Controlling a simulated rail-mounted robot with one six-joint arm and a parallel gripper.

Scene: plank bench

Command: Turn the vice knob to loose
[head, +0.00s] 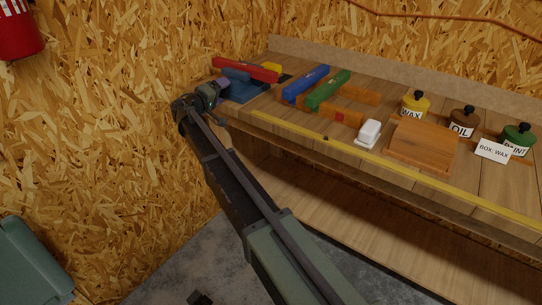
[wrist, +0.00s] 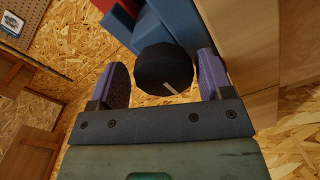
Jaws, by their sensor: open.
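The blue vice (head: 250,90) sits at the far left end of the bench, and its blue body (wrist: 165,22) fills the top of the wrist view. Its round black knob (wrist: 162,66) faces my wrist camera, with a short white mark near its lower edge. My gripper (wrist: 163,62) is open, with one purple finger on each side of the knob. A gap shows on the left; the right finger is close to the knob, and I cannot tell whether it touches. In the head view my gripper (head: 212,90) is at the vice's front, and the knob is hard to make out.
A red bar (head: 245,69) lies at the vice. Blue (head: 305,84) and green (head: 328,90) bars lie to its right. Farther right are a white block (head: 368,133), a wooden box (head: 421,144), labelled cans (head: 462,122) and a "BOX: WAX" card (head: 494,151). A chipboard wall stands close on the left.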

